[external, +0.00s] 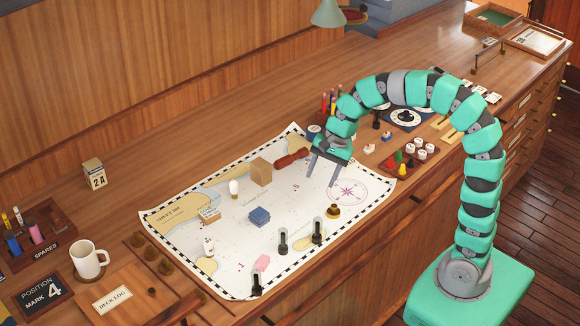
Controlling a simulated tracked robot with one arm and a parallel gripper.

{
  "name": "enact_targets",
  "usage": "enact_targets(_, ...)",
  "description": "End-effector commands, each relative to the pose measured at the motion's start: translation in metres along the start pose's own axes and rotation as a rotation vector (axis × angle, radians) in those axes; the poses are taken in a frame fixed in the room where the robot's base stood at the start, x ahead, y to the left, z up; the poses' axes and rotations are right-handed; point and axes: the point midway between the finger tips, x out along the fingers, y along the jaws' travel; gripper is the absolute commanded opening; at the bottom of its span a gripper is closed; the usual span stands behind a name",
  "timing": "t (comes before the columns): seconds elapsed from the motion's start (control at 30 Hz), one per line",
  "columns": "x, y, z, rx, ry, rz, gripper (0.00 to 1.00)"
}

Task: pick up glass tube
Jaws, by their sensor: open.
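My gripper (321,180) is open and empty, with its fingers pointing down above the right part of the sea chart (225,262). Several small upright dark pieces stand on the chart's near side: one (283,240) in the middle, one (317,232) to its right, and one (256,284) near the chart's front corner. They may be clear tubes with dark parts, but they are too small to tell. No piece is plainly a glass tube. My gripper is apart from all of them, farther back.
The chart also bears a tan box (260,171), a blue block (260,216), a brass piece (333,211), a red-brown handle (292,158) and a pink block (262,263). A white mug (88,259) and a spares rack (33,237) stand left. Bare wood lies behind the chart.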

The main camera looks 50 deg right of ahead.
Motion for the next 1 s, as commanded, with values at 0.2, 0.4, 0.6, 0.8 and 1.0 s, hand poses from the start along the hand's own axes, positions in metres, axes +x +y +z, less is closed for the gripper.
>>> enact_targets(0.2, -0.001, 0.013, 0.028, 0.169, -0.075, 0.143, 0.52)
enact_targets(0.4, 0.005, 0.020, 0.035, 0.224, -0.095, 0.188, 0.52)
enact_targets(0.6, 0.035, 0.026, 0.039, 0.224, -0.097, 0.192, 0.52)
enact_targets(0.8, 0.070, 0.032, 0.043, 0.223, -0.095, 0.193, 0.52)
enact_targets(1.0, 0.086, 0.034, 0.044, 0.224, -0.094, 0.186, 0.52)
